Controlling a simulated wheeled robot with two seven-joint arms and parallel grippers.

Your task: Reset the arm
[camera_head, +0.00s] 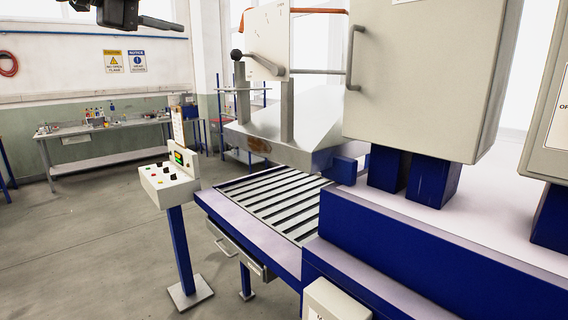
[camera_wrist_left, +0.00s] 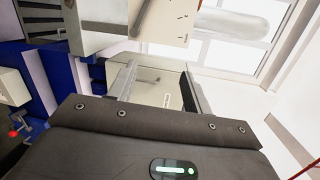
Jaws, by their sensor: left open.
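My left gripper (camera_wrist_left: 158,88) shows in the left wrist view with its two grey fingers spread apart. I see nothing held between them. Its dark housing fills the lower part of that view, with a green-lit indicator on it. In the head view a dark part of my left arm hangs at the top left edge, mostly cut off, high above the floor and clear of the machinery. My right gripper is in neither view.
Pale cabinets (camera_head: 425,75) rise on the right. A workbench (camera_head: 105,131) with small items stands by the back wall. The floor at left is open.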

